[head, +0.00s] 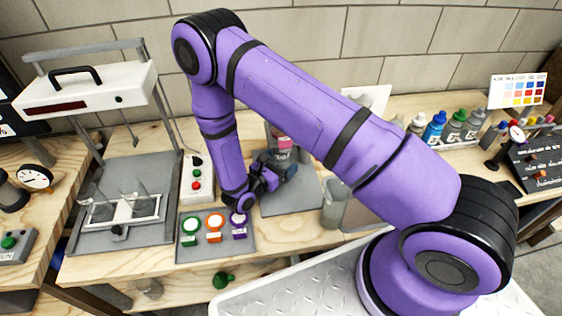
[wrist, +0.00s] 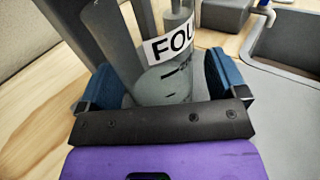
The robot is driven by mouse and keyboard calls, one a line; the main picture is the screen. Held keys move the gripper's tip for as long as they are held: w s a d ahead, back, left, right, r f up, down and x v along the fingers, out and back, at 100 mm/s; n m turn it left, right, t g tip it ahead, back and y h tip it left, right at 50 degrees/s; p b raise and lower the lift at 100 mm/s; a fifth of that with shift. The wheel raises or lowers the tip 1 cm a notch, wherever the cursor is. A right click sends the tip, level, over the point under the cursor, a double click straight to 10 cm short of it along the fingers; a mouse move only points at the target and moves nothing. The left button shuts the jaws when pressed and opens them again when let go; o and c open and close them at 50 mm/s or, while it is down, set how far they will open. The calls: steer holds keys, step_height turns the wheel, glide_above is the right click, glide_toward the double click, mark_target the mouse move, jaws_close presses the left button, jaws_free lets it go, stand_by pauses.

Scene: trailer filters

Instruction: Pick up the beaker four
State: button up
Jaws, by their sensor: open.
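Beaker four (wrist: 160,75) is a clear grey glass vessel with a white label reading "FOU", the rest of it cut off from sight. It fills the space between the fingers of my gripper (wrist: 165,85) in the wrist view. The blue finger pads stand on either side of the glass, and my gripper is open. Whether either pad touches the glass is unclear. In the head view my gripper (head: 278,170) is low over the grey mat at the middle of the bench, and my arm hides much of this area.
Two glass vessels (head: 140,203) stand on a grey stand at left. A control box with buttons (head: 196,180) and a tray with green, orange and purple rings (head: 215,248) are close to my wrist. A grey container (head: 335,205) stands right of my gripper. Several bottles (head: 434,128) line the back right.

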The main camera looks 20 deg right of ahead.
steer(key=shift+w+d, duration=0.1)
steer(key=shift+d, duration=0.15)
steer(key=c, duration=1.1)
steer(key=shift+r, duration=0.2)
